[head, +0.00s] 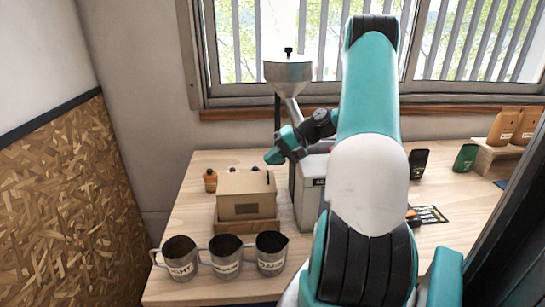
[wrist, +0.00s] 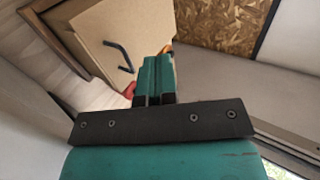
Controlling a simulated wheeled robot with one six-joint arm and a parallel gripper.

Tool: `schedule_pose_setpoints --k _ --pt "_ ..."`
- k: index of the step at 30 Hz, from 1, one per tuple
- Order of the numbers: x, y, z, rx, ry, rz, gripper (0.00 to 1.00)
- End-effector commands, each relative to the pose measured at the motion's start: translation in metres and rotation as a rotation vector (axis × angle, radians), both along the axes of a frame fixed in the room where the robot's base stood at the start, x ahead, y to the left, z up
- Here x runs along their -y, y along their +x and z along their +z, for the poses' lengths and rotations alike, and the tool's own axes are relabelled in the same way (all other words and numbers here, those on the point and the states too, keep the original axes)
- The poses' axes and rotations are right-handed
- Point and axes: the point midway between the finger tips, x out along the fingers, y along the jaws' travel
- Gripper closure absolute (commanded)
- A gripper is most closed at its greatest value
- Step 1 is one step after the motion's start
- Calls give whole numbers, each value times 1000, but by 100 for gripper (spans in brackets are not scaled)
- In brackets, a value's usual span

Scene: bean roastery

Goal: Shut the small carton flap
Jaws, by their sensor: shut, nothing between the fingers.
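The small cardboard carton (head: 246,208) sits on a wooden base on the table. A tan panel that looks like its flap (head: 243,182) is at the top, with a thin black handle by its right edge. In the wrist view the panel (wrist: 95,30) fills the upper left, with the bent black handle (wrist: 123,57) on it. I cannot tell how far the flap stands open. My gripper (head: 270,157) is above and behind the carton's right side. Its fingers (wrist: 155,58) are shut and empty, just right of the handle in the wrist view; contact is unclear.
Three labelled metal cups (head: 226,257) stand in front of the carton. A small orange-brown jar (head: 210,180) is behind its left side. A grey machine with a funnel (head: 288,72) stands close on the right. Pouches (head: 515,125) sit at the far right.

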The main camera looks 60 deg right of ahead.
Motion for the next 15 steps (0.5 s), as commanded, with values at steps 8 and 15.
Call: schedule_pose_setpoints --k 8,15 --pt "0 0 1 -1 -1 0 100" --pt "0 0 11 -1 -1 0 100"
